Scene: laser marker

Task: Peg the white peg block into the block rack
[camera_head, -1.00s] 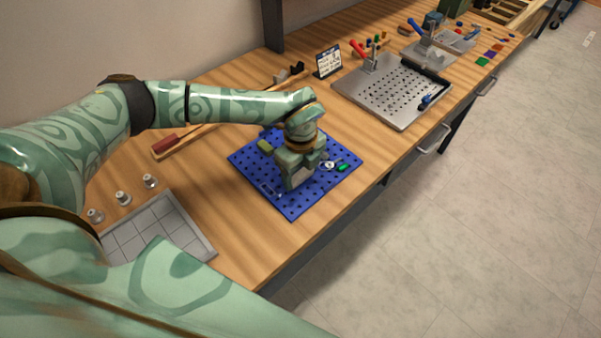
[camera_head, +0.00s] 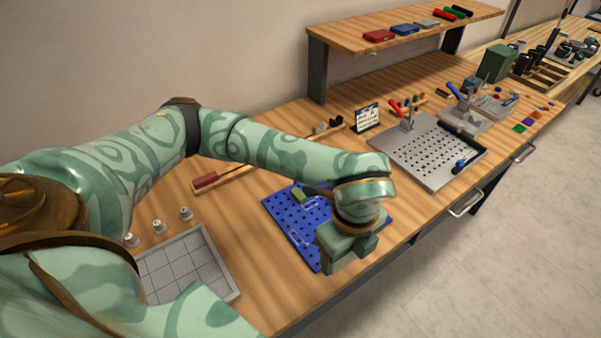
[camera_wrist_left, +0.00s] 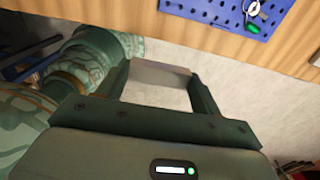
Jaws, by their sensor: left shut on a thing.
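My left gripper (camera_head: 347,250) is over the front right edge of the blue perforated board. Its jaws are hidden in the head view. In the left wrist view the gripper (camera_wrist_left: 163,82) is shut on a pale grey-white block (camera_wrist_left: 160,74), which I take as the white peg block. The block spans the gap between the fingers, with floor beyond it. A small wooden rack with coloured upright pieces (camera_head: 416,101) stands at the back; I cannot tell if it is the block rack. My right gripper is not in view.
The blue board (camera_head: 288,220) carries a green piece (camera_head: 299,195); a white ring (camera_wrist_left: 253,8) shows at wrist. A grey tray (camera_head: 232,282) and several small metal knobs (camera_head: 159,227) are at left. A metal hole plate (camera_head: 430,172) lies right. A shelf (camera_head: 345,39) overhangs the back.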

